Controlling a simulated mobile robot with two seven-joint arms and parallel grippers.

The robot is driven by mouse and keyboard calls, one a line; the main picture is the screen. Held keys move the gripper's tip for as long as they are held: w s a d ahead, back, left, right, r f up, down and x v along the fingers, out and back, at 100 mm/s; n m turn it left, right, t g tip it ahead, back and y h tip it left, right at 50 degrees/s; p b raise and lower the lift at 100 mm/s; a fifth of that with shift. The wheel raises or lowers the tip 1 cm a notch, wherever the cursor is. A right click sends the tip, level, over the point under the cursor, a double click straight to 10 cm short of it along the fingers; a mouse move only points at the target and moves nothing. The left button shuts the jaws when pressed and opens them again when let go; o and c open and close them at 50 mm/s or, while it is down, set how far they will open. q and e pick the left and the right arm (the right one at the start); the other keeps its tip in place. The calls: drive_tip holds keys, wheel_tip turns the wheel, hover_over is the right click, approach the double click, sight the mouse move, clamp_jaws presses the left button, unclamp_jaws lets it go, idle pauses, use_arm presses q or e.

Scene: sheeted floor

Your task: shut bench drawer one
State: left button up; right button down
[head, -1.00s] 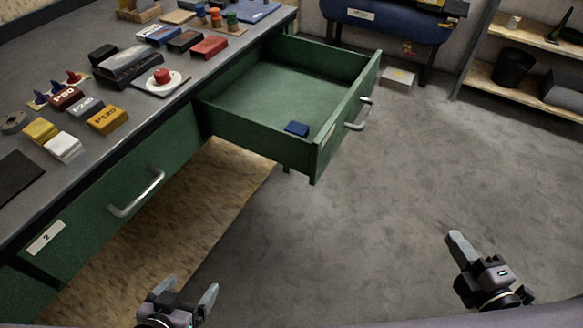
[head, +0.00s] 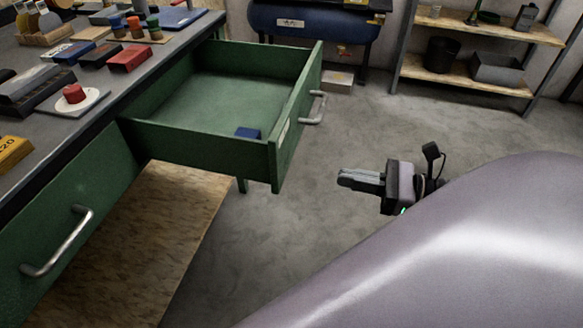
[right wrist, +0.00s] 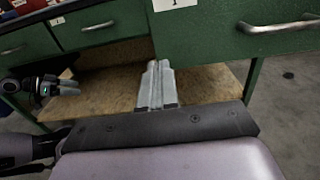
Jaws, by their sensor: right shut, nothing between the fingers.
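Bench drawer one (head: 200,143) is green and pulled far out of the bench. Its metal handle (head: 314,108) is on the front panel, and a small blue box (head: 248,133) lies inside. In the right wrist view the drawer's front (right wrist: 205,42) carries a label marked 1, with the handle (right wrist: 275,25) at right. My right gripper (head: 342,179) is shut and empty, in front of the drawer and lower right of the handle, apart from it. My left gripper (right wrist: 72,88) shows small in the right wrist view, with its fingers apart, and is outside the head view.
The bench top (head: 100,118) holds several boxes and a red button. A closed drawer (head: 75,205) with a handle is nearer me. A wooden lower board (head: 150,230) lies under the bench. Shelves (head: 465,82) stand at the back right. The floor before the drawer is clear.

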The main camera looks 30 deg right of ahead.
sight(280, 165)
use_arm(q)
drive_tip(key=shift+f, duration=0.2)
use_arm(e)
drive_tip(key=x, duration=1.1)
use_arm(q)
drive_tip(key=shift+w, duration=0.1)
use_arm(e)
drive_tip(key=shift+w, duration=0.1)
